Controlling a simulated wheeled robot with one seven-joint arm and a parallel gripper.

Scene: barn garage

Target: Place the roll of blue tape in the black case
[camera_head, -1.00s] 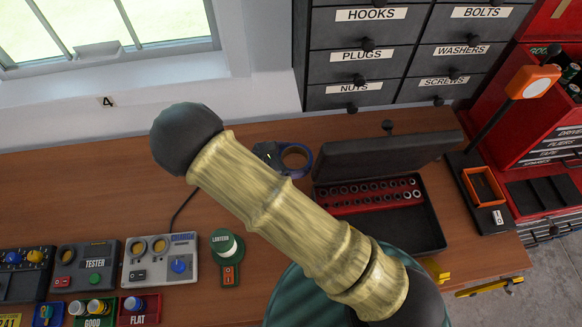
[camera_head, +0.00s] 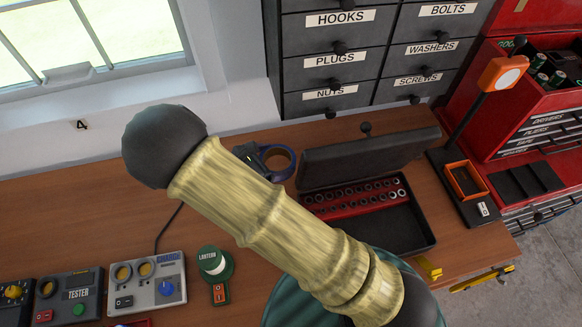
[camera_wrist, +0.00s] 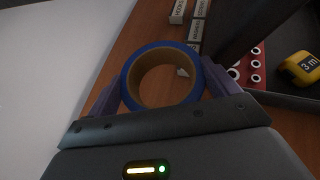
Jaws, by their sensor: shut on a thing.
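The roll of blue tape (camera_head: 291,166) is a blue ring with a tan core. My gripper (camera_head: 268,158) is shut on it behind the open black case's left end, in front of the wall. In the wrist view the blue tape (camera_wrist: 168,46) sits between both fingers of my gripper (camera_wrist: 165,78), its hole facing the camera. The black case (camera_head: 405,236) lies open on the workbench, lid (camera_head: 365,157) tilted up at the back. A red strip of sockets (camera_head: 355,200) runs along its back. My arm hides the case's front left part.
A black stand with an orange head (camera_head: 503,73) is right of the case. Label drawers (camera_head: 340,60) stand behind. The wrist view shows a yellow tape measure (camera_wrist: 302,68) by the sockets. Bench between is clear.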

